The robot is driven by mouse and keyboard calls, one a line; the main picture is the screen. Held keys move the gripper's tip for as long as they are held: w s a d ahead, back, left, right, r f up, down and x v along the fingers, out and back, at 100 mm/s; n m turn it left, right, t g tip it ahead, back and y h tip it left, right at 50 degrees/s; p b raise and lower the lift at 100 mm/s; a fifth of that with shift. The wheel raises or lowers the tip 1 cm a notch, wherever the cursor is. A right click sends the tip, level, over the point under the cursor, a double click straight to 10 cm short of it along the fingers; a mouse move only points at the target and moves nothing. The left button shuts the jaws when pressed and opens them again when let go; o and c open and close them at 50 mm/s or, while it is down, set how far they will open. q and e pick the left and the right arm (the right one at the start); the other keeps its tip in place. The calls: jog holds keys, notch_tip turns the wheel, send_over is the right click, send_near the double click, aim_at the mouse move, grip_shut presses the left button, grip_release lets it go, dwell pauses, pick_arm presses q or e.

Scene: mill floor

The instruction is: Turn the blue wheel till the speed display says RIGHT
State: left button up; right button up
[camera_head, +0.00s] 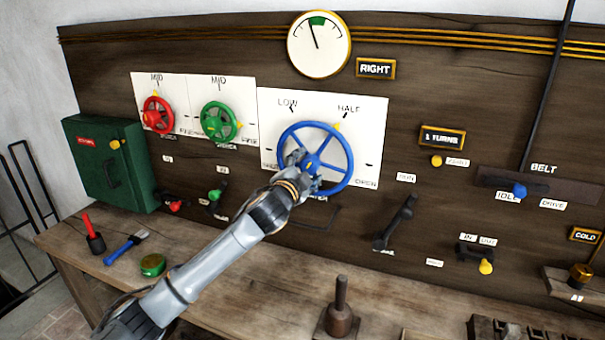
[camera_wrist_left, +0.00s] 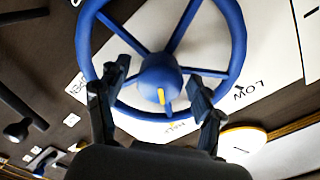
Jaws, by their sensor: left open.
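The blue wheel (camera_head: 316,158) is mounted on a white plate marked LOW, HALF and OPEN. A small yellow mark near its rim sits by HALF at the upper right. The speed display (camera_head: 375,68) reads RIGHT, and the round dial (camera_head: 319,44) above it has its needle near the green patch at the top. My left gripper (camera_head: 305,174) is at the wheel's lower left. In the left wrist view its fingers (camera_wrist_left: 158,95) are apart, on either side of the blue hub (camera_wrist_left: 158,82); contact is unclear. My right gripper is out of view.
Red (camera_head: 157,115) and green (camera_head: 219,121) wheels are left of the blue one. A dark lever (camera_head: 396,222) stands to its right. The bench below holds a blue-handled brush (camera_head: 122,247), a green round tin (camera_head: 152,265) and a dark weight (camera_head: 339,312).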

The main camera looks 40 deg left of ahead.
pick_arm(q)
jog(key=v, duration=1.1)
jog(key=shift+s, duration=0.4)
